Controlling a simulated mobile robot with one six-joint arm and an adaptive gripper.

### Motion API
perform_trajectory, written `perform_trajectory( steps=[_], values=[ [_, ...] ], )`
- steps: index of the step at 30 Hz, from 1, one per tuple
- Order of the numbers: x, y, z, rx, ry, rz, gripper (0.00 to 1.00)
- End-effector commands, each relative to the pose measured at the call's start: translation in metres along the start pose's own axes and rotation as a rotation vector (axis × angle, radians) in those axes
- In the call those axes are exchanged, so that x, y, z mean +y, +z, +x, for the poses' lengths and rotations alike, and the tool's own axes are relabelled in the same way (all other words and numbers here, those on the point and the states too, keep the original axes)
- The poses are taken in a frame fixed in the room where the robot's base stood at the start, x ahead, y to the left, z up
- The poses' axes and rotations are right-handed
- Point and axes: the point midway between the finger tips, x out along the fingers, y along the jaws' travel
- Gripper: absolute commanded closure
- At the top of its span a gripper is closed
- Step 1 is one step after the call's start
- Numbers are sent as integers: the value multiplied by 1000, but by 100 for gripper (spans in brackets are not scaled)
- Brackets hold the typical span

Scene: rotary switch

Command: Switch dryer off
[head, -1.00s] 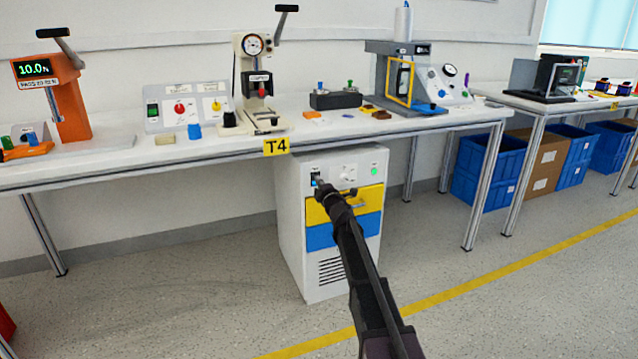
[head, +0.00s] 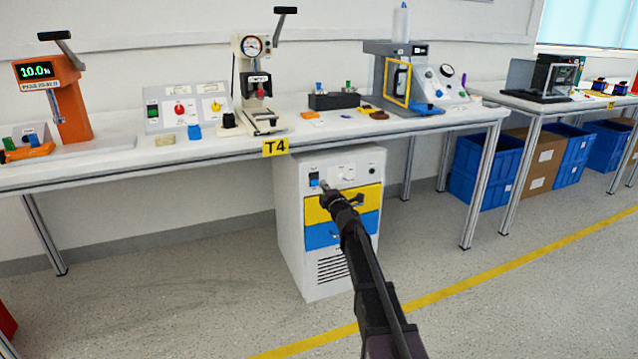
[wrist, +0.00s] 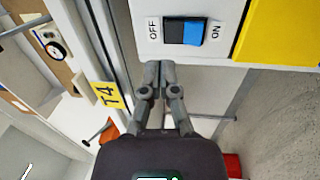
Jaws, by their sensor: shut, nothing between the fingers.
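The dryer appears as a white cabinet (head: 290,230) under the bench, with a yellow and a blue drawer front. Its rocker switch (head: 314,179) is at the upper left of the front panel. In the wrist view the rocker (wrist: 184,32) has a black half towards the OFF label (wrist: 154,28) and a blue half towards the ON label (wrist: 215,30). The round lamp (head: 372,168) at the panel's right looks unlit. My gripper (wrist: 158,68) is shut and empty, its tips just off the panel near the rocker. In the head view my gripper (head: 325,187) is just below right of the switch.
A white knob (head: 348,175) sits at the middle of the panel. The bench edge (head: 220,154) with the T4 label (head: 275,147) runs above the cabinet.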

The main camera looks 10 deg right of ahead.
Motion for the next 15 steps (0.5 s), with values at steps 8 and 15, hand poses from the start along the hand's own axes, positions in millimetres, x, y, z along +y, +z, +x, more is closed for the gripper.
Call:
perform_trajectory(
  steps=[8,15],
  values=[
    [15,0,-49,-1,0,0,100],
    [20,0,-69,0,0,1,100]
  ],
)
